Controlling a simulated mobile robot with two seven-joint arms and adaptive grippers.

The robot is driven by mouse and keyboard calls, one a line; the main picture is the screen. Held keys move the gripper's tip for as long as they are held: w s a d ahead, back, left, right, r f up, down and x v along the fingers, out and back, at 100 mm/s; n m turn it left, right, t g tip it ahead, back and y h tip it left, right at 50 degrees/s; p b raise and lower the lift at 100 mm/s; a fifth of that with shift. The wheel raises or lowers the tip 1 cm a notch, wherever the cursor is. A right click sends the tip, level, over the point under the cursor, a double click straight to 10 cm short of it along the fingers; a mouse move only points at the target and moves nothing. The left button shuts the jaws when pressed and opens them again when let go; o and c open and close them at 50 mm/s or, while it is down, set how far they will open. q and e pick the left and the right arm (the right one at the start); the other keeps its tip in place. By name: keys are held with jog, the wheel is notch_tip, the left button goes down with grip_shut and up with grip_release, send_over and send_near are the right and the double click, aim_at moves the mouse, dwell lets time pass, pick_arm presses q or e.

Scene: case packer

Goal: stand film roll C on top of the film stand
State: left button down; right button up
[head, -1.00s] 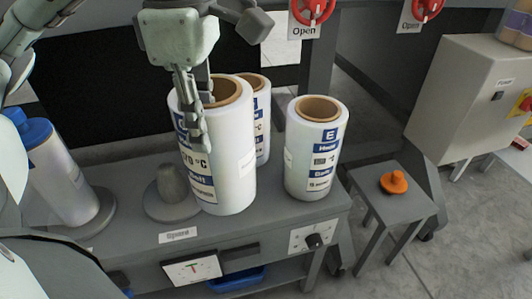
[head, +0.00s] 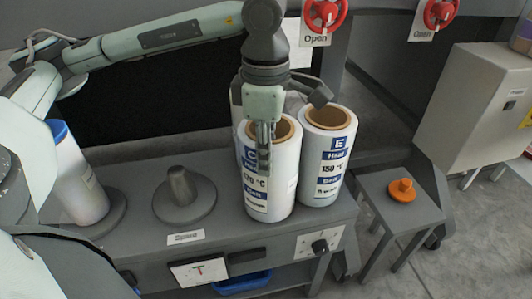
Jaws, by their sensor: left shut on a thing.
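Film roll C (head: 271,183) is a white upright cylinder with a brown core and a blue label reading 170 °C. My left gripper (head: 265,155) is over its near-left rim, shut on its wall. Whether its base touches the bench is unclear. Roll E (head: 325,165) stands close on its right, slightly behind. A small grey four-legged stand (head: 376,214) with an orange knob (head: 401,190) on top is to the right of the bench; it carries no roll. My right gripper is not in view.
The grey bench (head: 130,170) has an empty spindle (head: 182,187) behind a "Spare" label. A blue-capped white roll (head: 75,180) stands at left. Another roll is mostly hidden behind my left gripper. A grey cabinet (head: 477,112) stands at right. A dial (head: 319,246) is on the bench front.

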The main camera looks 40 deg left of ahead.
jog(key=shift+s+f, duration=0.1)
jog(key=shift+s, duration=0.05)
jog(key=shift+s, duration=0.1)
pick_arm(q)
jog(key=shift+f, duration=0.1)
jog(key=c, duration=1.7)
grip_release()
jog(key=shift+o, duration=1.4)
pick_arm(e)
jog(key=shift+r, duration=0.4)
